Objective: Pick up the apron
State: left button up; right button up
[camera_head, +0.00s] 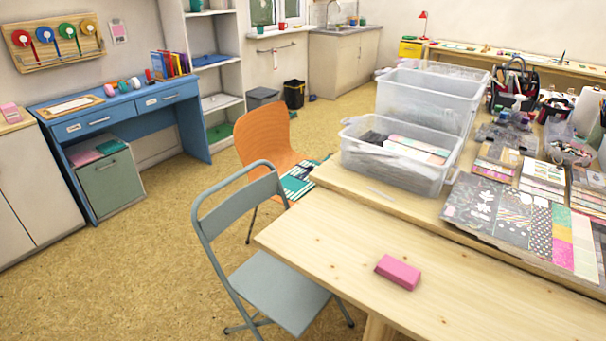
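I cannot make out an apron for certain in the head view. A flat teal, white and dark patterned thing (298,181) lies on the seat of the orange chair (268,138), partly hidden by the table edge and the grey chair. I cannot tell whether it is cloth or printed paper. Neither of my grippers shows in this view.
A grey folding chair (268,284) stands before the wooden table (330,235), which holds a pink block (398,272), clear plastic bins (402,176) and patterned paper sheets (490,210). A blue desk (115,107) stands at left. The floor (130,275) between is clear.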

aim_at(297, 184)
jog(key=i+j+z, duration=0.1)
jog(key=i+j, duration=0.2)
jog(key=i+j+z, duration=0.1)
jog(key=i+j, duration=0.25)
jog(key=j, duration=0.2)
jog(key=u, duration=0.3)
jog(key=j+u, duration=0.45)
jog(key=i+j+u, duration=0.1)
jog(key=j, duration=0.25)
jog(key=i+j+u, duration=0.1)
jog(key=j, duration=0.25)
jog(key=i+j+u, duration=0.4)
jog(key=i+j, duration=0.35)
jog(key=i, duration=0.4)
jog(key=i+j, duration=0.2)
jog(key=i, duration=0.4)
jog(key=i+z, duration=0.8)
jog(key=i+j, duration=0.05)
jog(key=i, duration=0.05)
